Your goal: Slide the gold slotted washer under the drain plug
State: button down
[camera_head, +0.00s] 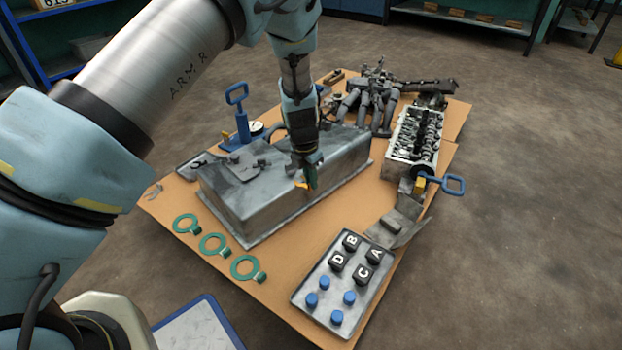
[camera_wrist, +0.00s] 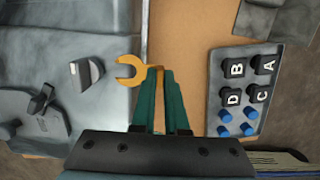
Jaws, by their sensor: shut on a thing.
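The gold slotted washer (camera_wrist: 131,72) shows in the wrist view with its open slot facing left. My gripper (camera_wrist: 159,72) is shut on its right end with green fingers. In the head view the washer (camera_head: 301,183) is a small gold shape at my gripper (camera_head: 311,178), by the near side of the grey metal pan (camera_head: 240,208). A short grey plug (camera_wrist: 86,74), which looks like the drain plug, stands on the pan to the left of the washer, with a gap between them. I cannot make out the plug in the head view.
A tray (camera_head: 316,312) with lettered black caps and blue caps lies at the front right. Several green rings (camera_head: 213,243) lie at the front left. A cylinder head (camera_head: 413,140) stands at the right. Bare tan board (camera_wrist: 185,45) lies between pan and tray.

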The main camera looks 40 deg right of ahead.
jog(key=shift+w+p, duration=0.3)
jog(key=shift+w, duration=0.45)
jog(key=shift+w, duration=0.25)
jog(key=shift+w+a, duration=0.1)
jog(key=shift+w, duration=0.1)
jog(key=shift+w+p, duration=0.3)
jog(key=shift+w, duration=0.1)
jog(key=shift+w, duration=0.45)
dwell(0.4)
jog(key=shift+w+p, duration=0.35)
jog(key=shift+p, duration=0.05)
jog(key=shift+w, duration=0.1)
jog(key=c, duration=0.9)
grip_release()
